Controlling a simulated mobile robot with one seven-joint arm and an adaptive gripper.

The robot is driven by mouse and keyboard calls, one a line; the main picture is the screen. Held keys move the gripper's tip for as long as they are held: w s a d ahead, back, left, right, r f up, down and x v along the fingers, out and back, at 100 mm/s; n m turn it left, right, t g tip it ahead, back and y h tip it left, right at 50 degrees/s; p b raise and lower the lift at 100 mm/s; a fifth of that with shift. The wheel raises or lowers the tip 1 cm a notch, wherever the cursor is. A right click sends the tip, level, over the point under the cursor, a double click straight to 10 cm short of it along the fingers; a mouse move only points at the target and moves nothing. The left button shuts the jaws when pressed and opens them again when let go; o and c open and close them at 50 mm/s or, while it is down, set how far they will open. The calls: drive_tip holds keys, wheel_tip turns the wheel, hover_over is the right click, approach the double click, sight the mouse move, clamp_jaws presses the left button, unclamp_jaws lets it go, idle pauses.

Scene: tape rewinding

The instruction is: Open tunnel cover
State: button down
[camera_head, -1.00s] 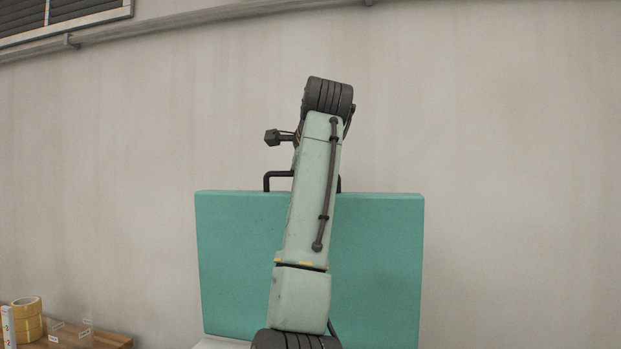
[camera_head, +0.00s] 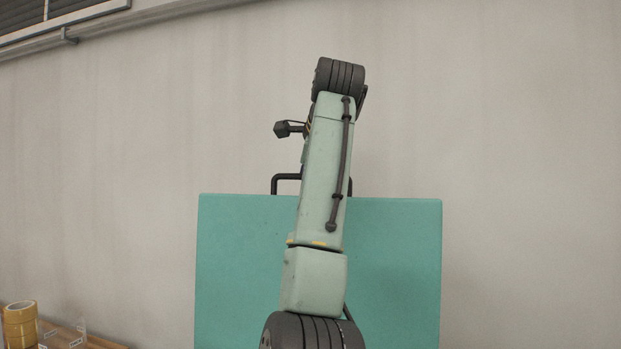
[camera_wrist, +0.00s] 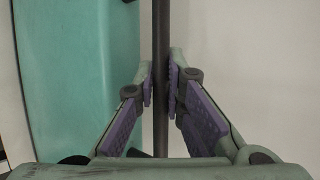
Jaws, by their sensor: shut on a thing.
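The teal tunnel cover (camera_head: 393,270) stands raised in front of the wall, with its broad face toward the head camera. A black bar handle (camera_head: 287,177) sticks up from its top edge, partly hidden by my arm. In the wrist view the teal cover (camera_wrist: 85,75) fills the left side, and the dark handle bar (camera_wrist: 161,40) runs upright through the middle. My gripper (camera_wrist: 161,88) is shut around the bar, with a purple pad on each side of it. In the head view my gripper is hidden behind my arm.
A pale wall (camera_head: 520,130) stands behind the cover. Yellow tape rolls (camera_head: 20,325) and a clear box sit on a wooden surface (camera_head: 100,341) at the lower left. A pipe (camera_head: 150,17) runs along the wall at the top left.

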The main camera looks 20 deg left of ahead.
drive_tip(key=shift+f, duration=0.1)
drive_tip(key=c, duration=1.7)
unclamp_jaws()
drive_tip(key=shift+o, duration=0.2)
drive_tip(key=v, duration=0.7)
drive_tip(key=shift+s+r, duration=0.2)
drive_tip(key=shift+r, duration=0.05)
drive_tip(key=shift+d+f, duration=0.1)
drive_tip(key=shift+d, duration=0.05)
